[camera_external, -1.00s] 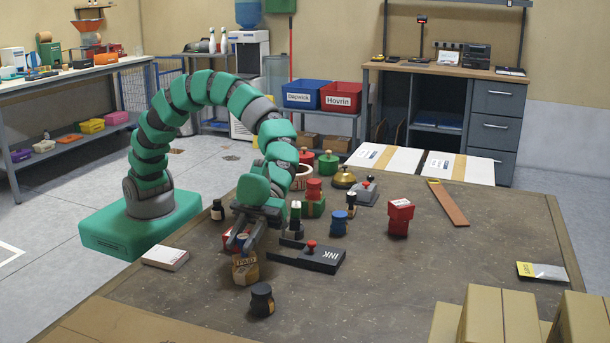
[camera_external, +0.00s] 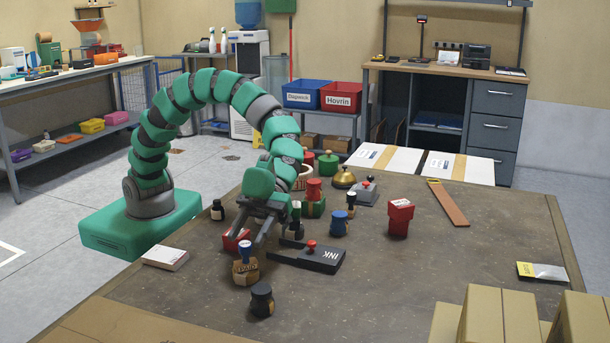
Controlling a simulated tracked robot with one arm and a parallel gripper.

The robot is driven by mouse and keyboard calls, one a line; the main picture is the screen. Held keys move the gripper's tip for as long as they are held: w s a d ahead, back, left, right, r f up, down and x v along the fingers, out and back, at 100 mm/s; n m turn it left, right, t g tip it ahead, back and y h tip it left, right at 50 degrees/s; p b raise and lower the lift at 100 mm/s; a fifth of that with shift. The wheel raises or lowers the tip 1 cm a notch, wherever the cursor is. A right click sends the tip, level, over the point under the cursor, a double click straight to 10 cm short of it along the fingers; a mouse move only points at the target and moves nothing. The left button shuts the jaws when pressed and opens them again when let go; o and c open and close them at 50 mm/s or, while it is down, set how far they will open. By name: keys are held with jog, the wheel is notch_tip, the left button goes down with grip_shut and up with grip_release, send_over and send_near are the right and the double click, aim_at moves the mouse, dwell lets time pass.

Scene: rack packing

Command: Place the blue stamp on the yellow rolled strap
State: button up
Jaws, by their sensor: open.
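The blue stamp (camera_external: 245,248) has a blue knob handle and a tan block marked PAID. It stands upright near the table's left front. A tan-yellow form under it looks like the yellow rolled strap (camera_external: 246,280); block and strap are hard to tell apart at this size. My gripper (camera_external: 247,239) is open, its two fingers pointing down around or just above the blue knob. I cannot tell whether either finger touches it.
A red item (camera_external: 235,240) lies just behind the stamp. A black INK pad (camera_external: 318,260) is to the right, and a dark jar (camera_external: 262,300) in front. A white box (camera_external: 165,257) lies left. Several stamps crowd behind. The table's right middle is mostly clear.

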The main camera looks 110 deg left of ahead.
notch_tip(320, 180, up, 7)
jog(key=p, duration=0.1)
dwell(0.3)
jog(key=s+a+r+n+t+y, duration=0.2)
jog(key=a+r+n+t+y, duration=0.65)
jog(key=a+r, duration=1.05)
jog(key=s+a+r+n+t+y, duration=0.2)
jog(key=s+a+r+n+t, duration=0.1)
jog(key=r, duration=0.6)
jog(key=s+a+r+n+t+y, duration=0.3)
jog(key=s+a+r+n, duration=0.3)
jog(key=a+r, duration=0.2)
notch_tip(320, 180, up, 2)
jog(key=shift+s+r+t, duration=0.2)
jog(key=shift+s+t, duration=0.1)
jog(key=shift+t, duration=0.15)
jog(key=shift+n+p, duration=0.25)
jog(key=shift+p, duration=0.05)
